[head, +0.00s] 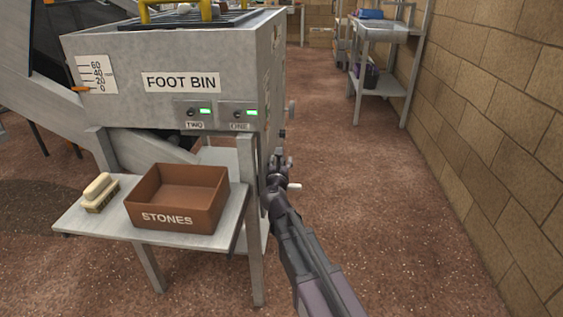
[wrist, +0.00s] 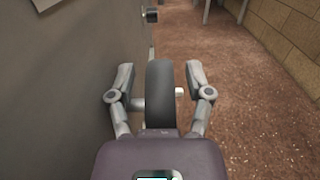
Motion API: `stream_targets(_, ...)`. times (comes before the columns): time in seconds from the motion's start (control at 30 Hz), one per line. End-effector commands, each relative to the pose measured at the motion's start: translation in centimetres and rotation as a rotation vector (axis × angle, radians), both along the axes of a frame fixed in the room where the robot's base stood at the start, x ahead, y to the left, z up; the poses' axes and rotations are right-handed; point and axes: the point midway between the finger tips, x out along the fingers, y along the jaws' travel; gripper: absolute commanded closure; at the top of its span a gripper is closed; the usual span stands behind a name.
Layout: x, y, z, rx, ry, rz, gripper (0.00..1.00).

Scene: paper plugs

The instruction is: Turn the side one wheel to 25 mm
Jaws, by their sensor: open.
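In the wrist view a dark wheel (wrist: 161,92) stands edge-on between the two fingers of my gripper (wrist: 159,68). A pale stub (wrist: 179,92) sticks out from its right face, and a light shaft shows to its left. The fingers are apart, one on each side of the wheel, with gaps visible. In the head view my gripper (head: 279,162) is beside the right side of the grey foot bin (head: 170,55), and it largely hides the wheel. A scale (head: 98,74) marked 0 to 60 is on the bin's front. Its orange pointer (head: 81,89) is near 0.
A small knob (head: 291,110) projects from the bin's right side. A STONES box (head: 178,197) and a brush (head: 100,192) sit on the low shelf (head: 80,222). Floor is clear towards the brick wall (head: 500,110).

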Motion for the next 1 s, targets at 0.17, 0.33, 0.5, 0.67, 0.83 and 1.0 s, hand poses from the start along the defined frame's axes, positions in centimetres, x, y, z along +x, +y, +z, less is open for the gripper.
stream_targets(0.17,-0.02,-0.02,0.0,0.0,0.0,0.0,0.43)
stream_targets(0.33,-0.03,-0.03,0.0,0.0,0.0,-0.001,0.94)
stream_targets(0.5,-0.01,-0.03,0.0,0.0,0.0,-0.001,1.0)
stream_targets(0.67,-0.01,-0.04,-0.04,0.0,-0.003,-0.001,1.0)
stream_targets(0.83,-0.05,-0.04,-0.13,-0.002,-0.018,-0.001,1.0)
stream_targets(1.0,-0.14,-0.05,-0.26,-0.003,-0.05,-0.001,1.0)
